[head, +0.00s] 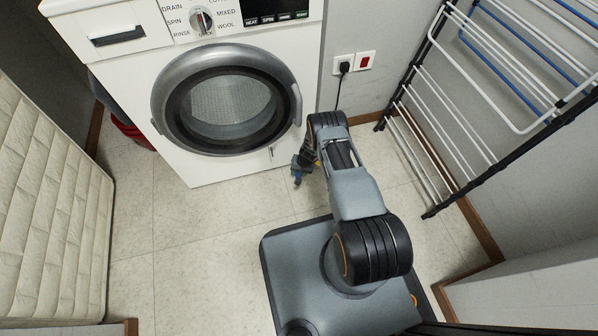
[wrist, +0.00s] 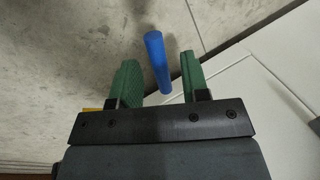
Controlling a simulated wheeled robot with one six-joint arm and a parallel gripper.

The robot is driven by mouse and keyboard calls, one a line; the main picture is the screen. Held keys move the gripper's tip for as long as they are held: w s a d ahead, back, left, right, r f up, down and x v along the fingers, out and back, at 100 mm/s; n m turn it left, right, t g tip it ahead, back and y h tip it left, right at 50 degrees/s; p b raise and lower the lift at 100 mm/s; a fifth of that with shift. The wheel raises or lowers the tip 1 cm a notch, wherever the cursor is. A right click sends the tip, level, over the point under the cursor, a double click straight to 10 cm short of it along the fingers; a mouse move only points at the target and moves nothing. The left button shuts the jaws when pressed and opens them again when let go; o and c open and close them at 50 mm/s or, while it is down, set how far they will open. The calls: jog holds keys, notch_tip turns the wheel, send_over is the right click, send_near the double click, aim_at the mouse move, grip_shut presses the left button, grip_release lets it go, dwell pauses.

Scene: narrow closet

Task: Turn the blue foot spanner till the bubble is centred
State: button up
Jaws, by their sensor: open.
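The blue foot spanner (wrist: 157,62) shows in the wrist view as a plain blue bar. Its near end lies between the two green fingers of my gripper (wrist: 160,70), and its far end reaches a little past their tips. The fingers are open, with a gap on each side of the bar. The foot the spanner fits and the bubble are not visible in either view.
A drying rack (head: 440,120) leans along the right wall. A padded cream panel (head: 50,210) stands at the left, and a red object (head: 130,132) is beside the machine. A plugged-in wall socket (head: 344,65) is behind. Tiled floor (head: 200,240) is clear at left front.

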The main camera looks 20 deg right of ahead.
jog(key=shift+c, duration=0.2)
grip_shut()
